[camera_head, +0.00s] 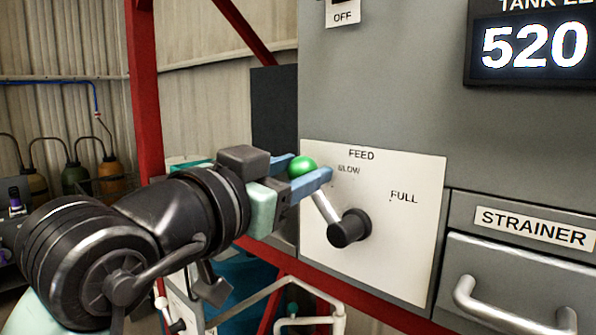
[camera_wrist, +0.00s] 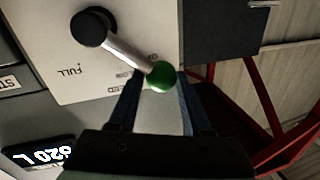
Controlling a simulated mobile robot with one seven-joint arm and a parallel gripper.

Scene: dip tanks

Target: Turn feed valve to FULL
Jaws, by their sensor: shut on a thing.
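The feed valve is a black hub (camera_head: 350,228) on a white FEED plate (camera_head: 395,255), with a silver lever (camera_head: 325,206) ending in a green ball knob (camera_head: 302,166). The lever points up and left, left of the SLOW label (camera_head: 349,169). The FULL label (camera_head: 404,197) is up and right of the hub. My gripper (camera_head: 307,170) is shut on the green knob, with a blue finger on each side. In the wrist view the knob (camera_wrist: 160,77) sits between the fingertips, and the hub (camera_wrist: 92,26) shows at upper left. My arm hides the area left of the plate.
A strainer drawer (camera_head: 525,285) with a metal handle (camera_head: 510,305) is right of the plate. A tank display (camera_head: 535,45) above reads 520. A red frame post (camera_head: 145,85) stands behind my arm. White pipes (camera_head: 300,320) run below the plate.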

